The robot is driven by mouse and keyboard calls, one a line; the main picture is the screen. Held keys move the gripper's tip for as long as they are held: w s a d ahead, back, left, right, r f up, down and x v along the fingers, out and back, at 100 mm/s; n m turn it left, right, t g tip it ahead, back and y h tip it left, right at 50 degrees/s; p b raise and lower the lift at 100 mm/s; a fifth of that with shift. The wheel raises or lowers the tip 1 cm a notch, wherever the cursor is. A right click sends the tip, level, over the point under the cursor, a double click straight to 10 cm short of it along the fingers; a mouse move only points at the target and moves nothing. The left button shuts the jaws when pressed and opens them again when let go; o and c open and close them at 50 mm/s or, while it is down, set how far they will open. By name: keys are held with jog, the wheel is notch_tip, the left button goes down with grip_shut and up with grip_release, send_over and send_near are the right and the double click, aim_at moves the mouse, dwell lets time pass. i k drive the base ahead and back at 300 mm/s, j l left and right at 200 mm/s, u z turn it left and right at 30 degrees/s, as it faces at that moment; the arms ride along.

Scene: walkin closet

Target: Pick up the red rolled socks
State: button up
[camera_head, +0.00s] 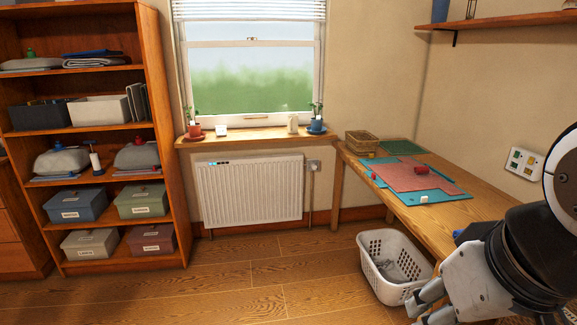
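A small dark red bundle (421,169) lies on a reddish cloth on the wooden table at the right; it may be the red rolled socks, but it is too small to tell for sure. A smaller bright red item (369,175) is near the table's left edge. My gripper (416,311) is at the bottom right, in front of the white laundry basket and well apart from both red items. Its fingers are spread, with nothing seen between them.
The wooden table (470,207) holds a teal mat (384,166), a reddish cloth (410,181), a wicker basket (361,141) and a small white block (424,198). The white laundry basket (367,262) with grey cloth stands on the floor. The shelf unit (160,110) is left; middle floor is clear.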

aim_at(420, 171)
jog(key=i+l, duration=0.1)
jog(key=i, duration=1.65)
jog(key=i+j+z, duration=0.1)
jog(key=i+z, duration=0.25)
jog(key=i+j+z, duration=0.3)
jog(key=i, duration=0.15)
jog(key=i+j+z, duration=0.15)
jog(key=i+z, duration=0.2)
jog(key=i+j+z, duration=0.15)
jog(key=i+z, duration=0.2)
jog(key=i+j+z, duration=0.3)
